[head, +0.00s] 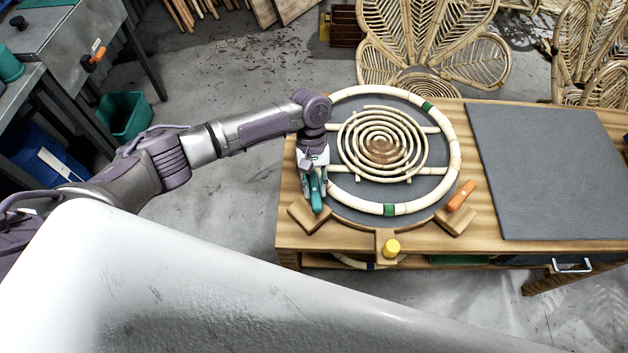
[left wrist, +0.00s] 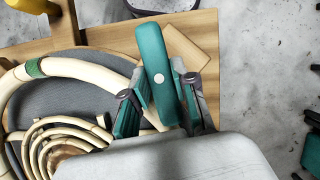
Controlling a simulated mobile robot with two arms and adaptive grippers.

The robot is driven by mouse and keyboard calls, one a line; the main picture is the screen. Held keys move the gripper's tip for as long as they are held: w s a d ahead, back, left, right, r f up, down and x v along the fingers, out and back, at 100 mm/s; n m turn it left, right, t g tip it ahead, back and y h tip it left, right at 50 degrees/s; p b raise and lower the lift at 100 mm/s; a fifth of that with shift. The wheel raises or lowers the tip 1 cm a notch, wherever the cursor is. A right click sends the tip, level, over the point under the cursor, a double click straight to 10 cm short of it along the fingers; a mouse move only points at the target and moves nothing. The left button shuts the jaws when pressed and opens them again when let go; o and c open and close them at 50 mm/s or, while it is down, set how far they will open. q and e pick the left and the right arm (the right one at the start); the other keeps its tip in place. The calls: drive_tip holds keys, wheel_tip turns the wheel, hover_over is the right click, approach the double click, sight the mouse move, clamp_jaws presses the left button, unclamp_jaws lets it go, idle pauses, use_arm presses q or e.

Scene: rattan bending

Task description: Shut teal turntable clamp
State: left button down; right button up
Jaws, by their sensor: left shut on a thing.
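The teal turntable clamp (head: 316,193) is a teal lever at the left front of the round turntable (head: 345,205), over a wooden block. My left gripper (head: 313,184) reaches down from above and is shut on this lever. In the left wrist view the teal lever (left wrist: 160,72) stands between the two fingers (left wrist: 162,108), with a pale round pivot spot on it. A pale rattan hoop (head: 452,130) with green bands lies on the turntable around a rattan spiral (head: 382,145). My right gripper is not seen.
An orange lever (head: 461,195) sits at the turntable's right front, and a yellow knob (head: 391,247) at its front. A grey mat (head: 548,170) covers the bench's right side. Rattan chairs (head: 432,50) stand behind. A green bin (head: 125,115) stands on the floor at left.

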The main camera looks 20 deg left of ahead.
use_arm(q)
drive_tip(key=m+y+p, duration=0.1)
drive_tip(key=m, duration=0.1)
drive_tip(key=m+y, duration=0.1)
drive_tip(key=m, duration=0.2)
drive_tip(key=shift+d+r+m+p, duration=0.15)
drive_tip(key=shift+m+p, duration=0.15)
drive_tip(key=shift+p, duration=0.1)
drive_tip(key=m+y+p, duration=0.1)
drive_tip(key=m+y, duration=0.1)
drive_tip(key=m, duration=0.3)
drive_tip(key=shift+p, duration=0.3)
drive_tip(key=shift+d, duration=0.1)
drive_tip(key=c, duration=0.9)
unclamp_jaws()
drive_tip(key=v, duration=1.1)
drive_tip(key=shift+d+r, duration=0.2)
drive_tip(key=shift+r, duration=0.2)
